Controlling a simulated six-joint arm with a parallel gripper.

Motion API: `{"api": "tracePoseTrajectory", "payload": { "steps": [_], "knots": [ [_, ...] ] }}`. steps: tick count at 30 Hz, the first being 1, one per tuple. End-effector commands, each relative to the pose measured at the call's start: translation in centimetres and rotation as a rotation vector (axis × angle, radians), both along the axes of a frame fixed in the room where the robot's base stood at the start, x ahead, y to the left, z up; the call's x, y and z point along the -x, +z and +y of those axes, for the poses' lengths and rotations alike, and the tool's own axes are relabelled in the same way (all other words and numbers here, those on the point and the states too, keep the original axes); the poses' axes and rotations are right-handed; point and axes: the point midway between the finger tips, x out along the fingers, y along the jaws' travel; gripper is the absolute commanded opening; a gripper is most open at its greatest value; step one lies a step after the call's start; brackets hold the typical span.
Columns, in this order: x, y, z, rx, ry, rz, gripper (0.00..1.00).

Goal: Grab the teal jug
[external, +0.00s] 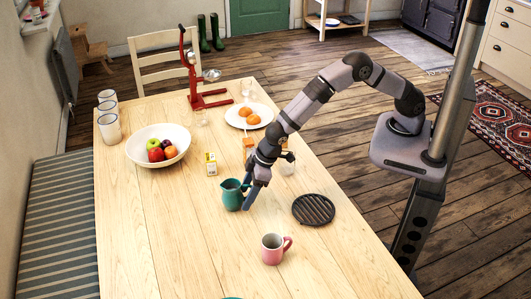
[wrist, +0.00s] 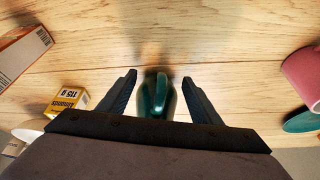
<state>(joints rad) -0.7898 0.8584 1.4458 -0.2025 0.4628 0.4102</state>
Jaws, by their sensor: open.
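The teal jug (external: 231,195) stands upright on the wooden table, near the middle, in the external view. My gripper (external: 248,195) reaches down right beside it, its fingers at the jug's right side. In the wrist view the jug (wrist: 157,97) shows between the two open fingers of my gripper (wrist: 158,93). There is a gap between each finger and the jug in that view. The lower part of the jug is hidden by my gripper body. I cannot tell whether any finger touches it.
A small yellow box (external: 211,164) stands behind the jug. A black round trivet (external: 313,209) lies to the right, and a pink mug (external: 272,249) stands in front. A white fruit bowl (external: 158,146) is at the left. The table's front left is clear.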

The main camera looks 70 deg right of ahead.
Motion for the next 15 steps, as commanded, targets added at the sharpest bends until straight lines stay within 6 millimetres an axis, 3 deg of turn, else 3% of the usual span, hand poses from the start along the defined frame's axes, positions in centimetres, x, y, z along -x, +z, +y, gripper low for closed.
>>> {"api": "tracePoseTrajectory", "payload": {
  "steps": [11,15],
  "knots": [
    [-0.21,-0.59,0.08,0.000,0.000,0.000,0.56],
    [-0.21,-0.58,0.08,0.000,0.000,0.000,0.22]
  ]
}}
